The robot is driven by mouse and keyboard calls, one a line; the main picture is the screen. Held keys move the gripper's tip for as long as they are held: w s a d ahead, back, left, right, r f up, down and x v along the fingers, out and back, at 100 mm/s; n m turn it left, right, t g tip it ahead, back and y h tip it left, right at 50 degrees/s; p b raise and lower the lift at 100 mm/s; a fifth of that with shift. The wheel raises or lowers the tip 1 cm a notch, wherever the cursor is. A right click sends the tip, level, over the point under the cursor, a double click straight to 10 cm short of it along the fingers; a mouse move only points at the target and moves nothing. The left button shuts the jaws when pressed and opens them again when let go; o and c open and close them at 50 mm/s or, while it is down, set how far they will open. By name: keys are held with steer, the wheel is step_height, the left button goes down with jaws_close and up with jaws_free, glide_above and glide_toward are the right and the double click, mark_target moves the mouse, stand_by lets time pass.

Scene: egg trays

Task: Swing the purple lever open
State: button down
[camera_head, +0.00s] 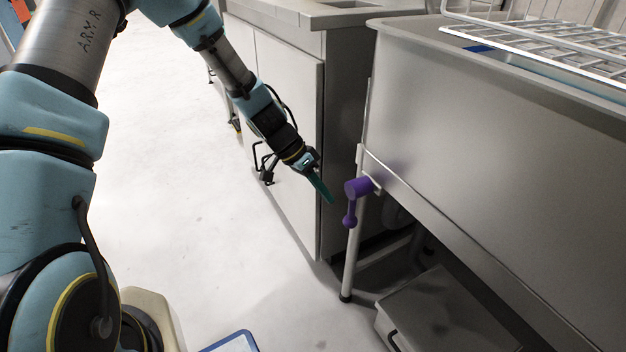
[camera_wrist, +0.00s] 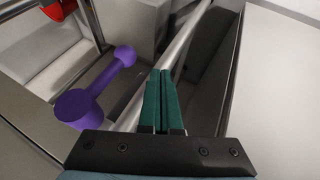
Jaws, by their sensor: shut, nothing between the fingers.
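The purple lever (camera_head: 351,205) is mounted below the front edge of the grey steel sink unit, near its left leg. Its arm hangs down from a thick round hub and ends in a small ball. My gripper (camera_head: 327,196) is just left of the lever, with a small gap seen between them. In the wrist view the lever (camera_wrist: 97,86) lies to the left of the gripper (camera_wrist: 161,78), its hub nearer and its knob farther off. The two green fingers are together, empty, and do not appear to touch the lever.
The steel sink unit (camera_head: 480,110) fills the right, with a white wire rack (camera_head: 560,50) on top. A grey cabinet (camera_head: 285,130) stands behind my gripper. A grey box (camera_head: 450,315) sits on the floor beneath the sink. The floor (camera_head: 230,240) at left centre is clear.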

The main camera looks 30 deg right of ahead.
mark_target(347, 222)
steer(key=shift+s+d+f, duration=0.15)
steer(key=shift+s+f, duration=0.05)
steer(key=shift+s, duration=0.8)
steer(key=shift+s+d+f, duration=0.15)
steer(key=shift+s+f, duration=0.05)
steer(key=shift+s, duration=0.75)
steer(key=shift+s+f+g, duration=0.2)
steer(key=shift+s+g, duration=0.15)
steer(key=shift+g, duration=0.25)
steer(key=shift+s+f+n+g, duration=0.3)
steer(key=shift+s+n+g, duration=0.2)
steer(key=shift+s+g, duration=0.45)
steer(key=s+g, duration=0.1)
steer(key=g, duration=0.1)
steer(key=s+n+g, duration=0.1)
steer(key=g, duration=0.1)
steer(key=shift+s+a+f+h+b, duration=0.1)
steer(key=shift+s+a+h+b, duration=0.05)
steer(key=shift+h+b, duration=0.2)
steer(key=s+r+n+g+h+b, duration=0.2)
steer(key=s+r+n+g, duration=0.1)
steer(key=s+g, duration=0.2)
steer(key=shift+s+a+r+n+g, duration=0.15)
steer(key=shift+n+g, duration=0.15)
steer(key=shift+g, duration=0.95)
steer(key=shift+r+h, duration=0.1)
steer(key=shift+h, duration=0.15)
